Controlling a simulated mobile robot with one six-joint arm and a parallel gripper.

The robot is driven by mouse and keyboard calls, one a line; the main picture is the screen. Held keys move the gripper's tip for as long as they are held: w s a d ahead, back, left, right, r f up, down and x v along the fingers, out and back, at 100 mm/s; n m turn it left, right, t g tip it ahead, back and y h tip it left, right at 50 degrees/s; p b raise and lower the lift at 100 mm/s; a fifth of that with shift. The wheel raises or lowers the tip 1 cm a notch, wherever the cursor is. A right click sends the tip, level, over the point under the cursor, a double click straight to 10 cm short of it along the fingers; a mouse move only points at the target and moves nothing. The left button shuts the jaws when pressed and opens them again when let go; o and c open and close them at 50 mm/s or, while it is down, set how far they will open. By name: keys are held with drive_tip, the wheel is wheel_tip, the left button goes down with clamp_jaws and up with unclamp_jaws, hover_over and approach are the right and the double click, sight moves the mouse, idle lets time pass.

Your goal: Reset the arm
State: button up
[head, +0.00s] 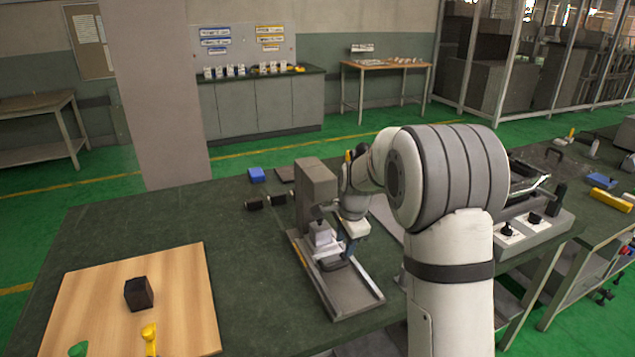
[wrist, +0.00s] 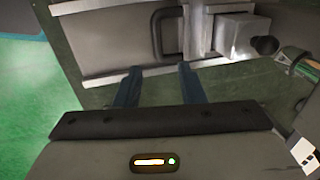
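My gripper (head: 347,246) is beside the grey press-like fixture, at its right side and low over its base. In the wrist view my gripper (wrist: 158,72) shows two blue fingers spread apart, with nothing between them. The fixture (head: 316,190) has an upright grey column and a pale block over a metal rail base (head: 350,292). In the wrist view a dark U-shaped handle (wrist: 170,35) lies just beyond the fingertips, next to a silver block (wrist: 240,36). I cannot tell whether the fingers touch the fixture.
A wooden board (head: 185,270) at the left front carries a dark block (head: 138,294) and yellow and green pieces. A control box (head: 520,235) stands right of my arm. The dark table is clear between board and fixture.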

drive_tip(key=s+r+n, duration=0.6)
drive_tip(key=s+r, duration=0.2)
drive_tip(key=s, duration=0.5)
drive_tip(key=s+d+n, duration=0.1)
drive_tip(key=s+n, duration=0.7)
drive_tip(key=s, duration=1.1)
drive_tip(key=shift+d+t+h+p, duration=0.25)
drive_tip(key=shift+t+h+p, duration=0.05)
